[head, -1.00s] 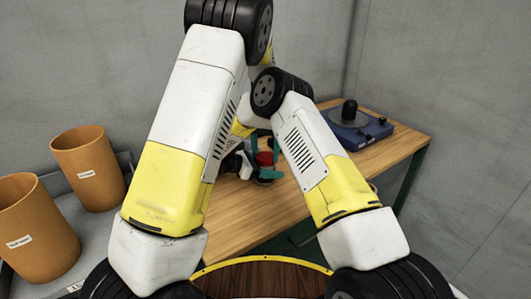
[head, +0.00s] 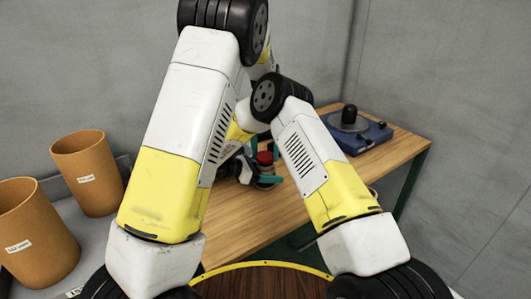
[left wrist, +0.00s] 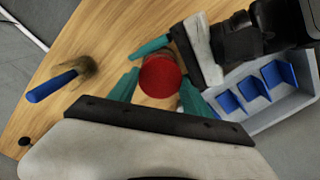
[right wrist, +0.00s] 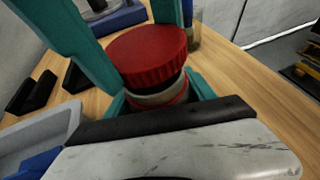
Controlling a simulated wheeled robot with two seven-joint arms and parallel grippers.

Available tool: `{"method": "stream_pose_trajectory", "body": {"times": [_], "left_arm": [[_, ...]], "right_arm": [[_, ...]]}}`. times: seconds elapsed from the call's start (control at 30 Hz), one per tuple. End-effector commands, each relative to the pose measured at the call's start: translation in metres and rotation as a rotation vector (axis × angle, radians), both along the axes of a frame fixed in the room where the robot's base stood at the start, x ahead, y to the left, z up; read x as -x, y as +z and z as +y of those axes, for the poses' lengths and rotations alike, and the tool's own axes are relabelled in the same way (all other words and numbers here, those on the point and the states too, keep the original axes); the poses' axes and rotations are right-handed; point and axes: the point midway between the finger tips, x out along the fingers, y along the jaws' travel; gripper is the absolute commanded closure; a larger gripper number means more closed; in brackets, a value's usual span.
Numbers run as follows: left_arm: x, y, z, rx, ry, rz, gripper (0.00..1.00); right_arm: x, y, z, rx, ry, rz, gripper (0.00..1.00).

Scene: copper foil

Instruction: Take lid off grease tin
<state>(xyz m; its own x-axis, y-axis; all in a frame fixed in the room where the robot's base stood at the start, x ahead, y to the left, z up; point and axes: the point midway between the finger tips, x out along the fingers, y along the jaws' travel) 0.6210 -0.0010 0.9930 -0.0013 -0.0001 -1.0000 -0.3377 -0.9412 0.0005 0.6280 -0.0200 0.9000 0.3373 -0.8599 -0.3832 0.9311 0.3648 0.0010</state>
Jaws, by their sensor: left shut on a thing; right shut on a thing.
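The grease tin's red ribbed lid (head: 264,157) is between my two grippers over the table, partly hidden by my arms. My left gripper (left wrist: 160,84) is shut on the lid, with teal fingers on either side of it. My right gripper (right wrist: 158,98) is shut on the tin's body (right wrist: 160,97) below. In the right wrist view, the lid (right wrist: 149,54) sits above a pale band of the body, with a dark strip between them. I cannot tell whether lid and body are fully apart. The tin's base is hidden.
A blue device (head: 365,138) with a black knob stands at the table's back right. Orange bins (head: 88,172) stand on the left. The left wrist view shows a blue-handled brush (left wrist: 52,87) and a grey tray with blue dividers (left wrist: 262,118).

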Motion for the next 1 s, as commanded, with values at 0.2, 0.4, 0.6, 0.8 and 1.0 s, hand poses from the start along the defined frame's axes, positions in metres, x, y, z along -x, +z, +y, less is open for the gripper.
{"method": "stream_pose_trajectory", "body": {"times": [0.2,0.4,0.6,0.8,1.0], "left_arm": [[-0.001,0.006,0.000,0.001,0.000,-0.003,0.92],[-0.001,0.031,0.000,0.002,0.000,-0.002,0.92],[0.000,0.040,0.000,0.000,0.000,0.000,0.92],[0.000,0.040,0.000,0.000,0.000,0.000,0.92],[0.000,0.040,0.000,0.000,0.000,0.000,0.92]], "right_arm": [[0.000,0.000,0.000,0.000,0.000,0.000,1.00],[0.000,0.000,0.000,0.000,0.000,0.000,1.00],[0.000,0.000,0.000,0.000,0.000,-0.001,1.00],[0.000,0.000,0.000,0.000,0.000,-0.001,0.19],[0.000,0.000,0.000,0.000,0.000,0.000,0.12]]}}
